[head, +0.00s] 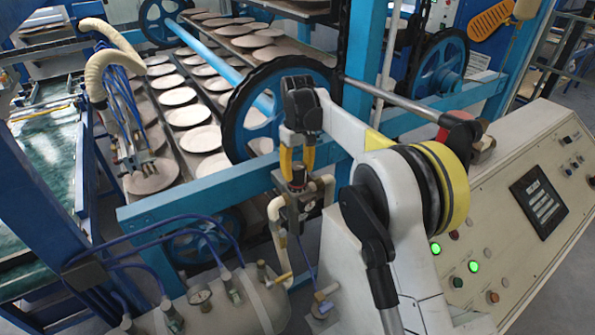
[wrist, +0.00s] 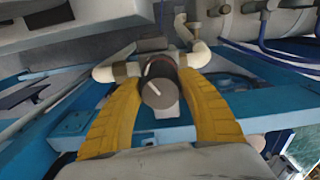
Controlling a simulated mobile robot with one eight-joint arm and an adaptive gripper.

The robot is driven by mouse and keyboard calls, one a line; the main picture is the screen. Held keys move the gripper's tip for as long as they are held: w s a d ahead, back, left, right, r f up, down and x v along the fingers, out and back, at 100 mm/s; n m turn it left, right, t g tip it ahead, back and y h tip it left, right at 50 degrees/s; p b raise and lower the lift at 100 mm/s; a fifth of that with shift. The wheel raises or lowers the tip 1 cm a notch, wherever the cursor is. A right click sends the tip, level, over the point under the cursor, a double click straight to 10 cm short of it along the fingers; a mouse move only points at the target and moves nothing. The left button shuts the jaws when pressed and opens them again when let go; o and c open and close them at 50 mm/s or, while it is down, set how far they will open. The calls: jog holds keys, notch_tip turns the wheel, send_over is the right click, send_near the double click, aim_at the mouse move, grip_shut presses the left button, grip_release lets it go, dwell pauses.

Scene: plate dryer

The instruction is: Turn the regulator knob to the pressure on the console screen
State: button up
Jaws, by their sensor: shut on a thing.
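The regulator knob (head: 298,177) is a dark round cap on top of the regulator body (head: 293,205), which sits on cream pipework. My gripper (head: 298,163) points down over it, its yellow fingers shut on the knob from two sides. In the wrist view the knob's grey face (wrist: 157,92) shows a white pointer line between the fingertips of my gripper (wrist: 157,78). The console screen (head: 538,201) is a dark panel with pale lines at the right; its text is too small to read. A gauge (head: 200,296) sits on the tank, its reading unclear.
The beige console (head: 500,240) with lit green buttons stands at the right. A cream tank (head: 230,305) with blue hoses lies in front. A blue frame beam (head: 215,178) runs close behind the regulator. Racks of round plates (head: 190,115) stand behind it.

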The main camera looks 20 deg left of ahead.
aim_at(298, 166)
dwell(0.4)
jog(key=o, duration=1.2)
notch_tip(298, 166, up, 12)
